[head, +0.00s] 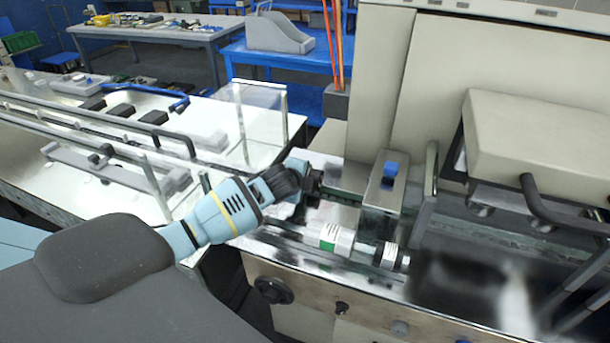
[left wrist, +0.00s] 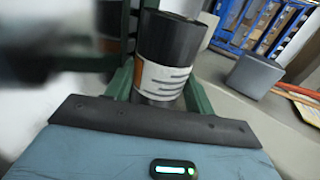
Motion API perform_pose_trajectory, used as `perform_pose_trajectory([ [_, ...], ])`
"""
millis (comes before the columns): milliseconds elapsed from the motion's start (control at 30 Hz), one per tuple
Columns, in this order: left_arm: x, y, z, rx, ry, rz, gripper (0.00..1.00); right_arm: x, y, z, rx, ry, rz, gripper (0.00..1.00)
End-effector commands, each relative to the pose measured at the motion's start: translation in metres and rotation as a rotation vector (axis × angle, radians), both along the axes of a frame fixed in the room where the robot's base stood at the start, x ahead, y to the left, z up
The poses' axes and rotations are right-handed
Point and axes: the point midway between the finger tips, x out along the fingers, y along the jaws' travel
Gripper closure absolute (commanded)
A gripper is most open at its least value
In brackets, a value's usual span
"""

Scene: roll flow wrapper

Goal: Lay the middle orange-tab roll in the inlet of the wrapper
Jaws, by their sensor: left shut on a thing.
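My left gripper (head: 338,194) reaches in from the left over the front deck of the wrapper (head: 388,110). In the left wrist view, its green fingers are shut on a dark roll (left wrist: 168,45). This roll has a white label with dark print and an orange tab at the label's left edge. In the head view, the held roll is hidden or too small to make out. A white roll with a green tab (head: 330,238) and a dark roll with a white label (head: 390,256) lie on the deck below the gripper. My right gripper is not in view.
A grey metal housing with a blue piece on it (head: 384,190) stands close to the right of the gripper. A beige hood (head: 535,130) with a dark handle overhangs the right side. A railed white bench (head: 130,125) and a clear panel lie to the left.

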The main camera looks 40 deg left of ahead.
Motion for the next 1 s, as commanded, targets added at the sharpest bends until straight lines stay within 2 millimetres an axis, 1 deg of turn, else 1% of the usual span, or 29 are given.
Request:
perform_pose_trajectory([
  [167, 0.0009, 0.0000, 0.0027, 0.001, -0.005, -0.001, 0.79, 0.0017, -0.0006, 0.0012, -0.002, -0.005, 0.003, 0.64],
  [200, 0.0009, 0.0000, 0.0027, 0.001, -0.005, -0.001, 0.45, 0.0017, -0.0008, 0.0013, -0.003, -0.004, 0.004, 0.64],
  [300, 0.0009, 0.0000, 0.0027, 0.001, -0.005, -0.001, 0.32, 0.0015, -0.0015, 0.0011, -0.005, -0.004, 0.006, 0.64],
  [400, 0.0005, 0.0000, 0.0020, 0.001, -0.003, 0.000, 0.20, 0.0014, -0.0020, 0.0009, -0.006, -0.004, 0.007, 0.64],
  [867, -0.0026, -0.0010, -0.0057, -0.002, 0.013, 0.000, 0.20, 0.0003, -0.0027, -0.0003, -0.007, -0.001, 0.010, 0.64],
  [1000, -0.0028, -0.0012, -0.0020, -0.002, 0.013, 0.000, 0.20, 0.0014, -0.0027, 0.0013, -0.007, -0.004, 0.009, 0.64],
])
